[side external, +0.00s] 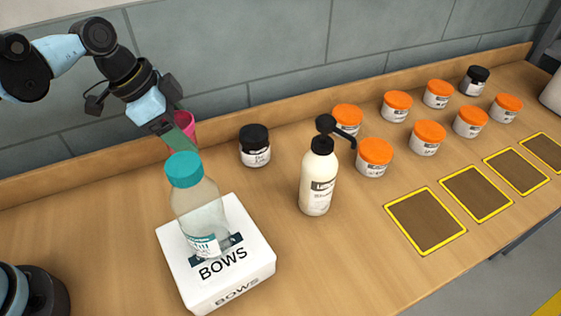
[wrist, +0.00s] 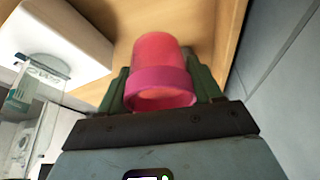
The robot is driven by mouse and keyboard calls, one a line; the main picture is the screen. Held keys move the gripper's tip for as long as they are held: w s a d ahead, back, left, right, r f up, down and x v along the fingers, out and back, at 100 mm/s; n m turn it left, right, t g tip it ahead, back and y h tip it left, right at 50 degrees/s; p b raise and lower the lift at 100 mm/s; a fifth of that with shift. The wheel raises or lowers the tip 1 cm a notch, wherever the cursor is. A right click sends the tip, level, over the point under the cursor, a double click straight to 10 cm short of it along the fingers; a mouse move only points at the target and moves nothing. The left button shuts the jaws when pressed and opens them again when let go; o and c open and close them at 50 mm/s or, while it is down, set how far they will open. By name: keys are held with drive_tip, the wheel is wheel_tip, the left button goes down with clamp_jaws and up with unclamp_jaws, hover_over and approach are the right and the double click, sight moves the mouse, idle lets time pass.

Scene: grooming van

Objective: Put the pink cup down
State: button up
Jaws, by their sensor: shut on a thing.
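The pink cup (wrist: 160,62) is between the green fingers of my gripper (wrist: 165,85) in the wrist view, with its rim toward the camera. In the side view the cup (side external: 186,122) shows as a small pink part behind my gripper (side external: 180,140), close to the back wall. My gripper is shut on it. The wooden bench (side external: 110,220) lies beneath. Most of the cup is hidden in the side view, and I cannot tell whether its base touches the bench.
A clear bottle with a teal cap (side external: 200,205) stands on the white BOWS box (side external: 255,262), in front of my gripper. A black-lidded jar (side external: 255,147), a pump bottle (side external: 319,178) and several orange-lidded jars (side external: 375,157) stand to the right. Bench left of the box is clear.

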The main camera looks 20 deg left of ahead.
wheel_tip(320, 180, up, 11)
drive_tip(key=s+d+f+n, duration=0.1)
drive_tip(key=s+d, duration=0.3)
drive_tip(key=d, duration=1.2)
drive_tip(key=s+d, duration=0.3)
drive_tip(key=d, duration=1.4)
drive_tip(key=f, duration=1.6)
drive_tip(key=shift+a, duration=0.25)
drive_tip(key=shift+f, duration=2.15)
drive_tip(key=shift+f, duration=0.2)
drive_tip(key=o, duration=1)
drive_tip(key=shift+o, duration=0.2)
drive_tip(key=shift+r, duration=0.15)
